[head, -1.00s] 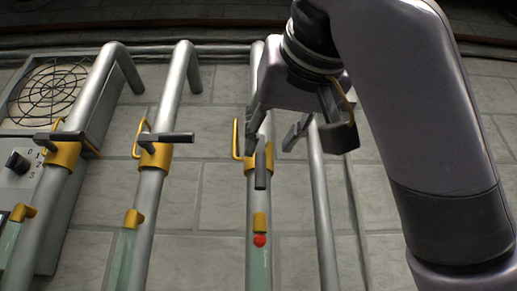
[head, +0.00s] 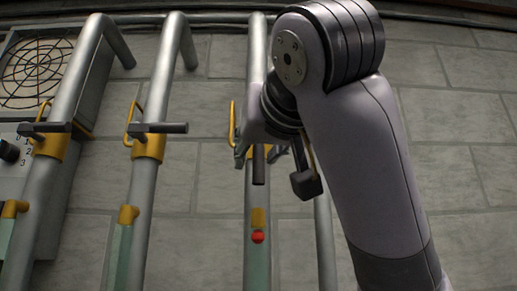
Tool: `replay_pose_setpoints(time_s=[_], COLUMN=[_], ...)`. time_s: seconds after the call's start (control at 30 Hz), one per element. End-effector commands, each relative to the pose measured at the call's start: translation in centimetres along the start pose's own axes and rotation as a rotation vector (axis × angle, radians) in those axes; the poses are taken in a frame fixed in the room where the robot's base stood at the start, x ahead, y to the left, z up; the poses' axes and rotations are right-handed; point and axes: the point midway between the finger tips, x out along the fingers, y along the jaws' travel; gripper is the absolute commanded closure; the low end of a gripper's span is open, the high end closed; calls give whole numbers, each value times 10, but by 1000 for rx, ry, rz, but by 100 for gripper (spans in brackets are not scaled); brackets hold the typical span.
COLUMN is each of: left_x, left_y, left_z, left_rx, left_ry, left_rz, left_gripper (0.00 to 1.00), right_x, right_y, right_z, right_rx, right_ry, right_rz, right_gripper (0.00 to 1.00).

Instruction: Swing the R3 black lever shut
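The third pipe from the left carries a black lever (head: 259,166) that points down along the pipe. No R3 label is readable. My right gripper (head: 274,168) is at this lever, with one finger on the left by the pipe and the other to the right. The fingers are apart and the lever shows between them; I cannot tell whether either touches it. The yellow valve collar behind the lever is mostly hidden by the gripper. My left gripper is out of view.
The first pipe's lever (head: 46,127) and the second pipe's lever (head: 158,128) lie across their pipes. A red ball (head: 258,237) sits below the third lever. A grey unit with a fan grille (head: 38,73) and a knob (head: 8,150) stands at the left.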

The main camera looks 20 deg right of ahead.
Motion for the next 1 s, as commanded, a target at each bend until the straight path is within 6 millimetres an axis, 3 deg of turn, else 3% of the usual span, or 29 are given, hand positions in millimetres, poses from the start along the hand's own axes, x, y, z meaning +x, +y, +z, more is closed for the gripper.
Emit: replay_pose_setpoints(time_s=[0.47, 1.0], left_x=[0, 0], left_y=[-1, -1], left_z=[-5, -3], left_rx=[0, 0], left_ry=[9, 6], left_rz=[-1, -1], left_gripper=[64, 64], right_x=[0, 0], right_y=[0, 0], right_z=[0, 0], right_rx=[0, 0], right_ry=[0, 0], right_rz=[0, 0], right_gripper=[100, 100])
